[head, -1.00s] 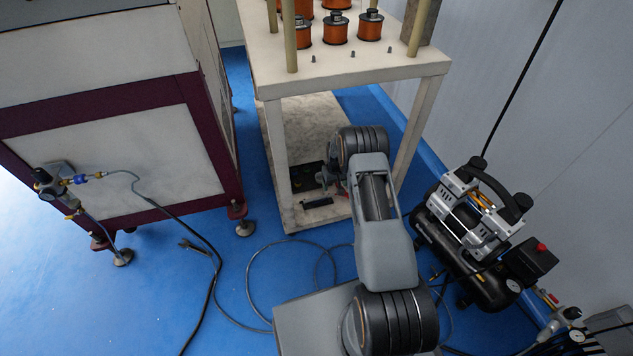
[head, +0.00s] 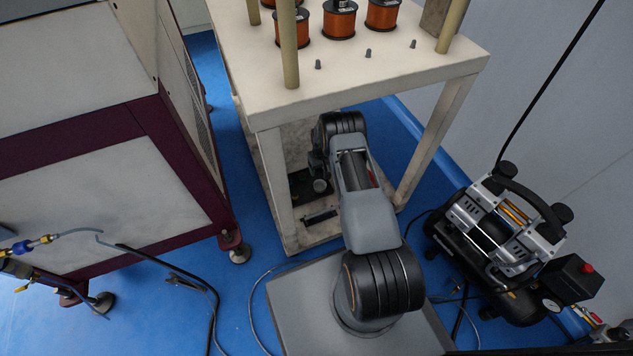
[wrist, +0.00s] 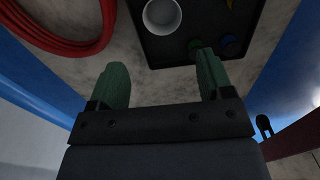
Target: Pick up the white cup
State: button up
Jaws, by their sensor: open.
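The white cup (wrist: 162,17) stands in a black tray (wrist: 176,50) at the top of the wrist view, its round opening facing the camera. In the head view my arm hides the gripper.
A red coiled hose (wrist: 75,40) lies left of the tray. Small blue and green items (wrist: 229,45) are in the tray near the right finger. Table legs (head: 276,190) and the tabletop (head: 340,85) enclose the shelf. An air compressor (head: 505,240) stands to the right.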

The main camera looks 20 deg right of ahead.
jog(key=b, duration=0.3)
send_over(320, 188)
notch_tip(320, 188, down, 7)
jog(key=shift+a+f, duration=0.1)
jog(key=shift+f+b, duration=1.7)
jog(key=shift+f, duration=1.3)
jog(key=shift+c, duration=0.4)
jog(key=shift+r, duration=0.1)
jog(key=c, duration=0.6)
